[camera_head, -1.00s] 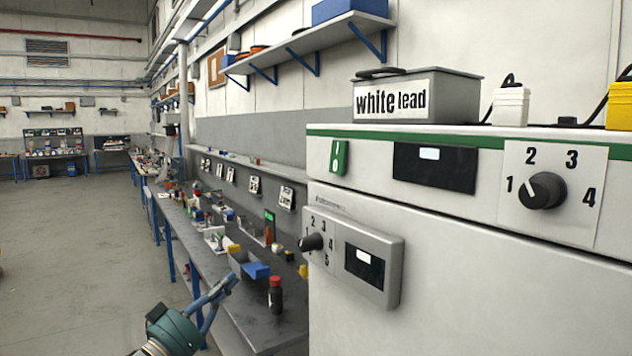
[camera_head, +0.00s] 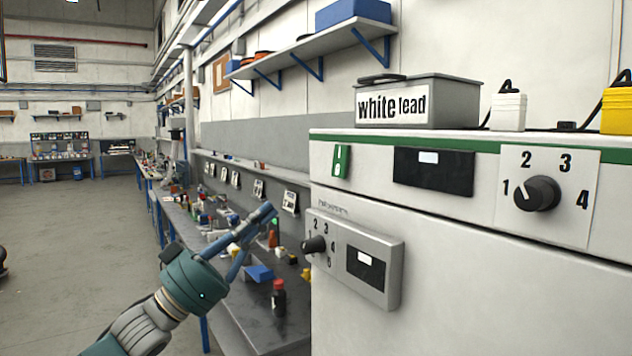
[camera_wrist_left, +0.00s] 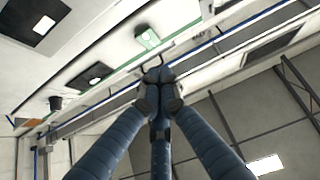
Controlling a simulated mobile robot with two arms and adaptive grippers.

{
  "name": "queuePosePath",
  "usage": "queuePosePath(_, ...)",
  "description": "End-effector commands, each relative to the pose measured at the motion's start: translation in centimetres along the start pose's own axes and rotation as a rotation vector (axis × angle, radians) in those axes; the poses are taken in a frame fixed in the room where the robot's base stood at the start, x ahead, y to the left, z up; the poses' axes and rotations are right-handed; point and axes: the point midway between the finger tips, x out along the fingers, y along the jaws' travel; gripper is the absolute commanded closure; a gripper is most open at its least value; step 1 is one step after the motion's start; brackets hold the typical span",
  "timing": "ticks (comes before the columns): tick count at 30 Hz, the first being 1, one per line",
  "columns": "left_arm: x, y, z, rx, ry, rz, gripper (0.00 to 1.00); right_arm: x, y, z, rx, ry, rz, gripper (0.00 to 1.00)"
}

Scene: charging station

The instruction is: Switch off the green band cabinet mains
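The cabinet (camera_head: 480,290) with a green band (camera_head: 490,142) along its top edge stands at the right in the head view. A green switch (camera_head: 341,161) with a pale mark sits at the left of its front; I cannot tell its position. A green piece that looks like this switch (camera_wrist_left: 147,38) shows in the left wrist view, beyond the fingertips. My left gripper (camera_head: 268,213) is left of the cabinet and lower than the switch, apart from it. Its fingers come together at the tips (camera_wrist_left: 160,88), with nothing seen between them. My right gripper is out of view.
The cabinet front has a black display (camera_head: 433,171) and a dial (camera_head: 537,193). A grey box with a knob (camera_head: 314,244) juts out below. A "white lead" box (camera_head: 440,100) stands on top. A cluttered workbench (camera_head: 250,315) runs behind my gripper; open floor lies left.

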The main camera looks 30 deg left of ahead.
Motion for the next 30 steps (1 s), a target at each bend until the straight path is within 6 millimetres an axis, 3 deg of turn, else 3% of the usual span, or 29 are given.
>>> queuePosePath(21,10.0,0.0,-0.6,0.003,0.003,0.000,1.00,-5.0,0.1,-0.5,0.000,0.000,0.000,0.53)
queuePosePath(30,11.9,-0.1,2.1,0.000,0.000,-0.002,1.00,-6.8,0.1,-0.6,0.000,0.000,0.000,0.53)
